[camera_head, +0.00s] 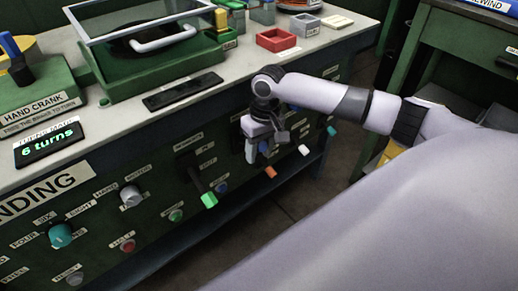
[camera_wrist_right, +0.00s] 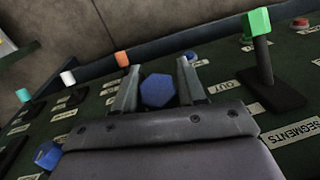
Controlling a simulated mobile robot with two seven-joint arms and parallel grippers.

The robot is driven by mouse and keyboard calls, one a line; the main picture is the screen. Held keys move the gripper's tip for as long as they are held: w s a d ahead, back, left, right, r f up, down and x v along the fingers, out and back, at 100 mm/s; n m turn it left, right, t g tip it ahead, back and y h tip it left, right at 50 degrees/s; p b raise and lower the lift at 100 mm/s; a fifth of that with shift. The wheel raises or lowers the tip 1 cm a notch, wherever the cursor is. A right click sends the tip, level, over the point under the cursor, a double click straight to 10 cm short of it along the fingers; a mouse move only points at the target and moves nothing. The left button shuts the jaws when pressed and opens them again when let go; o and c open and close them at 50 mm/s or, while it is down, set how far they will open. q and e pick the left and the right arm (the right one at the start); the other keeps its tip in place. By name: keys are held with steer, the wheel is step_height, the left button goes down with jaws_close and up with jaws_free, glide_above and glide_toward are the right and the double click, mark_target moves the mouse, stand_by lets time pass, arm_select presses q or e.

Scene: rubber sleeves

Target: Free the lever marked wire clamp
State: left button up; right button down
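My right gripper (camera_head: 262,152) is at the front panel of the green bench, over a row of levers. It also shows in the right wrist view (camera_wrist_right: 157,88), open, with one finger on each side of a blue six-sided tip (camera_wrist_right: 157,90). Gaps show between tip and fingers, so it is not gripped. Blue also shows beside the gripper in the head view (camera_head: 264,146). No label reading wire clamp is legible, so I cannot tell which lever it marks. My left gripper is not in view.
A green-tipped lever (camera_head: 209,200) sticks out left of the gripper. Orange (camera_head: 271,172), white (camera_head: 303,150) and teal (camera_head: 331,131) tips are nearby. Another blue knob (camera_wrist_right: 46,155) is close to the gripper's side. A display (camera_head: 49,142) reads "6 turns". Floor before the panel is clear.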

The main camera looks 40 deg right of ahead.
steer(key=shift+s+p, duration=0.1)
steer(key=shift+p, duration=0.45)
step_height(320, 180, down, 9)
steer(key=w+t+y+p, duration=0.1)
steer(key=t, duration=1.1)
steer(key=shift+w+n, duration=0.3)
steer(key=shift+n, duration=0.1)
steer(key=shift+r, duration=0.2)
steer(key=c, duration=0.7)
jaws_free()
steer(key=shift+w+f, duration=0.1)
steer(key=shift+c, duration=0.2)
